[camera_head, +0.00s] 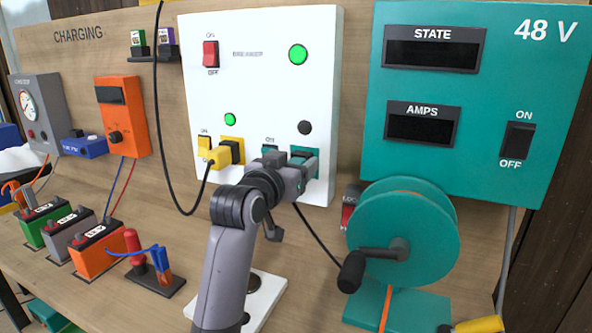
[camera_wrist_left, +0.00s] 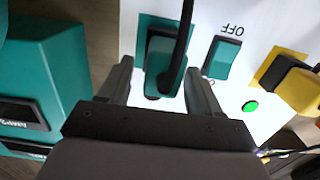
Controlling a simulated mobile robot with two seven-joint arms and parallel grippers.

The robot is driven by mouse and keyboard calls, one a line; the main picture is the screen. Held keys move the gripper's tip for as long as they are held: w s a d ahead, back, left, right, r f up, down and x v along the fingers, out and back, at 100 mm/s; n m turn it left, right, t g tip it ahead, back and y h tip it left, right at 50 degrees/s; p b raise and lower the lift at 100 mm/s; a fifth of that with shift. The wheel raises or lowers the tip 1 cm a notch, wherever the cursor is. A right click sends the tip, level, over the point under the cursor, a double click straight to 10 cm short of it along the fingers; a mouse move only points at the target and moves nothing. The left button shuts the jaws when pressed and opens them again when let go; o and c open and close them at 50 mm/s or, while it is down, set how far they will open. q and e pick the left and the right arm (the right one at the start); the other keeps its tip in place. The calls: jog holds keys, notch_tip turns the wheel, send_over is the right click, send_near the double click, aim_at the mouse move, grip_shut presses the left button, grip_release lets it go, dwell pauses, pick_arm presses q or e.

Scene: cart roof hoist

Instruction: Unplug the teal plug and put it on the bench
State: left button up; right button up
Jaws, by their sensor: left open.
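The teal plug (camera_wrist_left: 158,58) sits in its teal socket on the white panel (camera_head: 262,90), with a black cable running from it. In the head view the teal socket plate (camera_head: 312,162) is partly hidden behind my left gripper (camera_head: 296,174), and the plug itself is mostly covered. In the left wrist view my left gripper (camera_wrist_left: 160,80) is open, with one finger on each side of the plug; I cannot tell whether they touch it. The wooden bench (camera_head: 130,306) lies below the panel. My right gripper is not in view.
A yellow plug (camera_head: 219,157) with a black cable sits left of the teal socket. A teal reel (camera_head: 405,235) with a crank stands on the right. Several batteries (camera_head: 97,250) and a red-and-blue clamp stand (camera_head: 148,265) occupy the bench's left side. Bare bench shows in front of them.

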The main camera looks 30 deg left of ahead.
pick_arm(q)
grip_shut()
jog(key=shift+s, duration=0.15)
jog(key=shift+s+d, duration=0.15)
jog(key=shift+s, duration=2)
